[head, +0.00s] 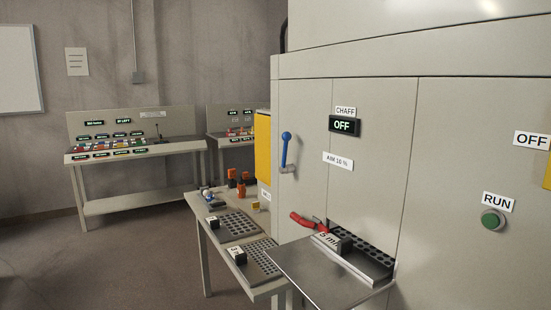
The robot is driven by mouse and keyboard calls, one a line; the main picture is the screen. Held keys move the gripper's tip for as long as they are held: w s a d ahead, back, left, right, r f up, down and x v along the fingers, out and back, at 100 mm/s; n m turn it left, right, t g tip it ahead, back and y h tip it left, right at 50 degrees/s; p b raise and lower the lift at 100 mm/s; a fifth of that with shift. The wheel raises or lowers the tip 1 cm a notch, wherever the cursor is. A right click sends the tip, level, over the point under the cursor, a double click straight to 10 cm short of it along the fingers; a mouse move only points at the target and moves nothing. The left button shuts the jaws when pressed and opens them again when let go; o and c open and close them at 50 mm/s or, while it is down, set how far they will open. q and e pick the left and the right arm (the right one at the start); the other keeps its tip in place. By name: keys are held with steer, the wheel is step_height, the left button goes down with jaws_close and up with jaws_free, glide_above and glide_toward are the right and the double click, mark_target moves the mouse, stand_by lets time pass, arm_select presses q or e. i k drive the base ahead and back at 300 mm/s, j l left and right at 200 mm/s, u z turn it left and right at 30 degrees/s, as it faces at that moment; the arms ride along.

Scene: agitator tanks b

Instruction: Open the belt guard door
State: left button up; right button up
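No label naming a belt guard shows in the head view. A tall grey cabinet (432,200) fills the right side, with upright seams between its front panels. A blue lever handle (286,148) stands on its left front panel. A yellow panel (262,135) shows on the cabinet's left side face, seen at a steep angle. Another yellow piece (547,172) is cut off by the right edge. I cannot tell which of these is the belt guard door. Neither of my grippers is in view.
A metal shelf (325,280) juts from the cabinet below an opening, with a red-handled item (307,221) above it. A green RUN button (491,220) is at right. A side table (205,240) holds dark perforated trays. Control desks (134,130) stand behind. Floor at left is clear.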

mark_target(263, 123)
steer(key=i+j+z, duration=0.4)
steer(key=z, duration=0.2)
steer(key=i+j+z, duration=0.1)
steer(key=j+z, duration=0.25)
steer(key=i+j+z, duration=0.1)
steer(key=z, duration=0.25)
steer(key=j+z, duration=0.35)
steer(key=j, duration=0.85)
steer(key=i, duration=0.05)
